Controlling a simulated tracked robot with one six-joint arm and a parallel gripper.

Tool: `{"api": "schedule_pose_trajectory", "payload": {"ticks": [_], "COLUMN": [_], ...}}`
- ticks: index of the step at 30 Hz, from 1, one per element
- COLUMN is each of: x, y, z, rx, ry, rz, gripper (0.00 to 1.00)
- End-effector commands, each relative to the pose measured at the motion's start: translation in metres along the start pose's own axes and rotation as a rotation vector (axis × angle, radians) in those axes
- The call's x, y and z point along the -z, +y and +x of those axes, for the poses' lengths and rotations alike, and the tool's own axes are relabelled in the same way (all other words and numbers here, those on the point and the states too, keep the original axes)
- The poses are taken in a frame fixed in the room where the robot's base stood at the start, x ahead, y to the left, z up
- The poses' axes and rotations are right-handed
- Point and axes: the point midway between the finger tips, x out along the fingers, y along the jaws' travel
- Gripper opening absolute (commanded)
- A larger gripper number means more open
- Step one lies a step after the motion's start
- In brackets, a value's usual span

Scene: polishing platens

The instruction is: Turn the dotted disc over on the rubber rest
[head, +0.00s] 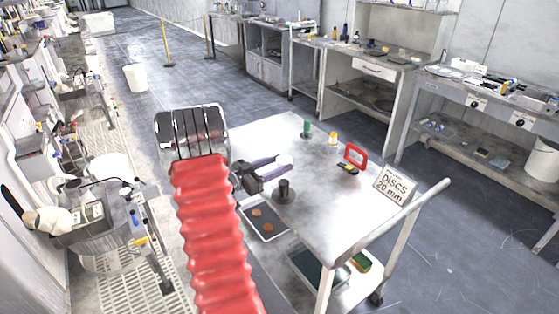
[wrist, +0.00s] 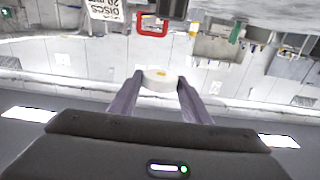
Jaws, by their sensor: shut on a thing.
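In the head view the disc (head: 285,160) shows as a pale shape at the end of my gripper (head: 278,165), above the cart. The dark round rubber rest (head: 284,190) stands on the cart top just below and in front of the gripper. The disc looks clear of the rest. The disc's other face is hidden.
The cart top (head: 330,215) also bears a green bottle (head: 306,129), a yellow-capped container (head: 333,138), a red-handled item (head: 355,156) and a "DISCS 20 mm" sign (head: 393,184) toward its right. The middle of the top is clear. A white rail runs along the right end.

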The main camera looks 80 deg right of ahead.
Motion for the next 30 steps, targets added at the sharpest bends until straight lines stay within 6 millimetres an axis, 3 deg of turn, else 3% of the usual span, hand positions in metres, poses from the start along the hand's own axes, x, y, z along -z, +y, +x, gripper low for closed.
{"api": "schedule_pose_trajectory", "payload": {"ticks": [30], "x": [-0.057], "y": [0.0], "z": [0.0], "rx": [-0.001], "ry": [0.001], "rz": [-0.004], "gripper": [0.22]}}
